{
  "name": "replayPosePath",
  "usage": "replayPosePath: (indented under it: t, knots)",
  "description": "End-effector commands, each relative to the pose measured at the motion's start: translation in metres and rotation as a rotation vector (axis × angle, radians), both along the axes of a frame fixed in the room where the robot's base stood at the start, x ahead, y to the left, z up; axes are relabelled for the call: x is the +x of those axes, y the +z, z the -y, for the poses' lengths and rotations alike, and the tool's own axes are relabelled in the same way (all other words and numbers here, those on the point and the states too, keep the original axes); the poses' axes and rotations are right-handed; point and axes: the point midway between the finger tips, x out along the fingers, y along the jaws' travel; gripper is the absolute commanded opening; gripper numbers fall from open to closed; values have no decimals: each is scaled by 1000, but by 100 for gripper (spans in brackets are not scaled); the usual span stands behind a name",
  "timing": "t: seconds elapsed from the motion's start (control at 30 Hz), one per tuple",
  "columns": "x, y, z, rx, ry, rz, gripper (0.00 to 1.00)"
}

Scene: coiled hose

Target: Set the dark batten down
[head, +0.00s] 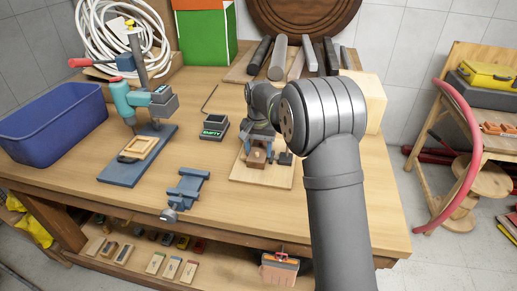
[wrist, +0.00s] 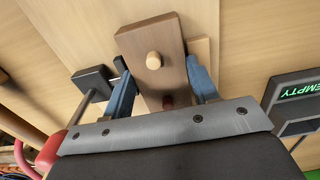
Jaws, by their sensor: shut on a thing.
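The dark batten (wrist: 140,38) is a brown block with a pale round peg standing up from its face. My gripper (wrist: 156,64) has its blue fingers shut on the batten's two sides. In the head view the batten (head: 256,160) is over a pale wooden board (head: 250,179) on the bench, below my wrist. A paler wooden piece (wrist: 203,50) shows partly behind the batten in the wrist view. I cannot tell whether the batten touches what lies under it.
A clamp with a dark pad (wrist: 92,80) and red handle (wrist: 45,152) is close beside my left finger. A box reading EMPTY (head: 214,128) stands left of the board. A blue vise (head: 188,186) and drill press (head: 126,100) stand further left. Bars (head: 278,58) lie behind.

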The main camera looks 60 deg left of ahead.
Motion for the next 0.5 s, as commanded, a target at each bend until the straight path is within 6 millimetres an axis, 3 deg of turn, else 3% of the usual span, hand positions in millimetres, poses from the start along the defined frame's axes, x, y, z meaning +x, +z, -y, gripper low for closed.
replayPosePath:
  t: [0.03, 0.07, 0.17, 0.5]
  knots:
    - [0, -2, 0, -1, 0, -1, 23]
    - [0, -2, 0, -1, 0, -1, 58]
    - [0, -2, 0, -1, 0, 0, 76]
    - [2, -2, 2, -7, -2, 1, 76]
